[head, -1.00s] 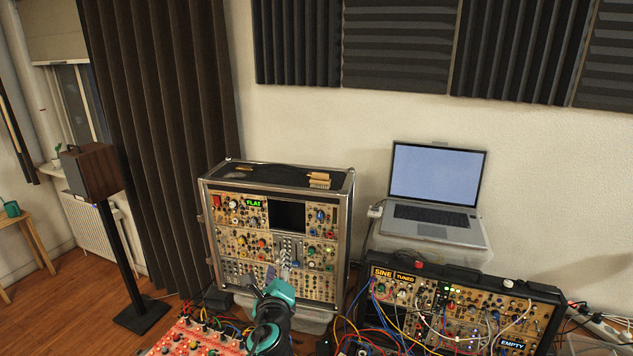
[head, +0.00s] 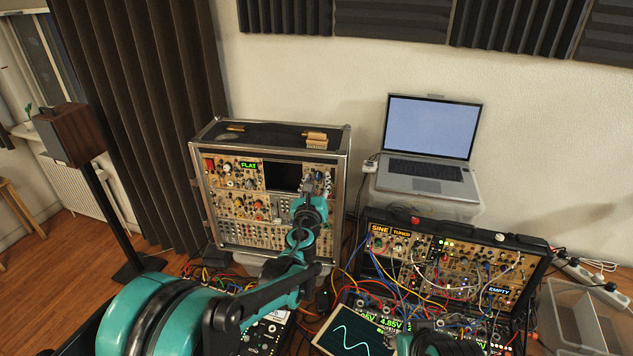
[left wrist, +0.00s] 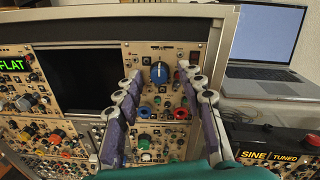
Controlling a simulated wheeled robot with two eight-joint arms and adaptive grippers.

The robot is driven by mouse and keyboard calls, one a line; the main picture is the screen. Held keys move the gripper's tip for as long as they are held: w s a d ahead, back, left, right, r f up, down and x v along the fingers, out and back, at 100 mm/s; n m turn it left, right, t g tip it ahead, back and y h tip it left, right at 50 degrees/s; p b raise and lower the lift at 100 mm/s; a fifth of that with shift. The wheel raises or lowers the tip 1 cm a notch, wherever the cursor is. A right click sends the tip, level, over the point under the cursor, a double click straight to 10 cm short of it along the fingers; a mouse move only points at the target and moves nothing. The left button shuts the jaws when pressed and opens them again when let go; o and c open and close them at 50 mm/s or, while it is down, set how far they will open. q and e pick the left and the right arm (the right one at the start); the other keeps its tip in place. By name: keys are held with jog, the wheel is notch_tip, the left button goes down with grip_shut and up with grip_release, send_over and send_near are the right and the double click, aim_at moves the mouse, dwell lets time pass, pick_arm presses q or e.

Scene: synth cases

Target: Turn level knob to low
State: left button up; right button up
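A blue knob with a pale pointer (left wrist: 159,72) sits on the beige panel of the upright synth case (head: 345,150), right of its dark screen. The pointer looks roughly upright. My left gripper (left wrist: 162,78) is open, its two purple-padded fingers on either side of the blue knob with gaps showing, apparently not touching it. In the head view my left gripper (head: 317,182) is in front of the case's upper right and hides the knob. My right gripper is not clearly visible.
A green knob (left wrist: 144,141) and red and blue sockets lie below the blue knob. A second synth case (head: 540,262) full of patch cables stands to the right, with a laptop (head: 432,140) behind it. An oscilloscope screen (head: 352,334) is near the front.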

pick_arm(q)
grip_shut()
